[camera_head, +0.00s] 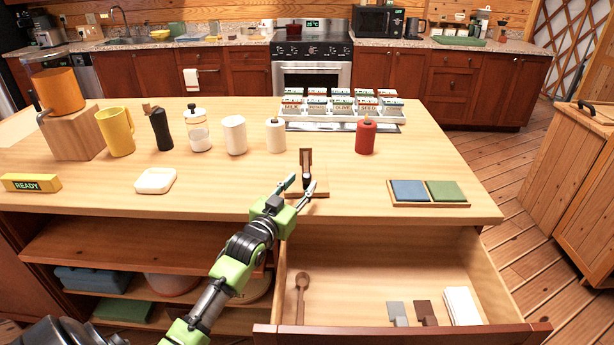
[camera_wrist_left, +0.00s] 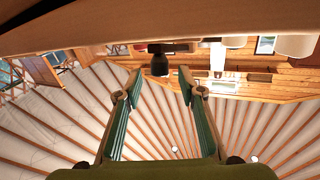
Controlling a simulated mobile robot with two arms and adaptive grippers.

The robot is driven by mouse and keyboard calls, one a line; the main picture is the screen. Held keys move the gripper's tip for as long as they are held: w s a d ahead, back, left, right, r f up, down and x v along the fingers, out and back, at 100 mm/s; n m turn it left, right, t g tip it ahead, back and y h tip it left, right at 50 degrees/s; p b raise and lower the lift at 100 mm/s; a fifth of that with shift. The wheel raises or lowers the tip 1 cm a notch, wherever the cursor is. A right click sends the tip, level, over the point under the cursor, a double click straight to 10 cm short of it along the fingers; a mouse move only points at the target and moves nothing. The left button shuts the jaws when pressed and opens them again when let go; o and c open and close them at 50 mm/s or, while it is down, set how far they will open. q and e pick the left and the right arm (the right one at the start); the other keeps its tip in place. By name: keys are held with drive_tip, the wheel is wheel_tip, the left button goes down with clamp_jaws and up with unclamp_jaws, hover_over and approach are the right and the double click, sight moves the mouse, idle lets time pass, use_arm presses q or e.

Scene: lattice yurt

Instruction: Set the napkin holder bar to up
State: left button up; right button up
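The napkin holder (camera_head: 321,187) stands near the front edge of the wooden island, with a small flat wooden base. Its narrow brown bar (camera_head: 306,158) appears to stand upright from the base, with a dark part low down at the front. My left gripper (camera_head: 300,184) reaches in from the front with its fingers spread, one on each side of the dark part. Contact cannot be told. In the left wrist view, the fingers (camera_wrist_left: 158,82) are apart, with a dark blunt object (camera_wrist_left: 159,62) beyond the gap; whether it is the holder's part is unclear. My right gripper is not in view.
An open drawer (camera_head: 361,291) juts out below the holder. A red candle (camera_head: 366,136) and a tray with blue and green squares (camera_head: 429,205) stand to the right. A white dish (camera_head: 155,181) and several containers stand left. Tabletop around the holder is mostly clear.

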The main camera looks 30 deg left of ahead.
sight(304, 180)
use_arm(q)
drive_tip(key=shift+w+a, duration=0.2)
drive_tip(key=shift+w, duration=0.9)
drive_tip(key=shift+w+a, duration=0.15)
drive_tip(key=shift+w, duration=0.95)
clamp_jaws()
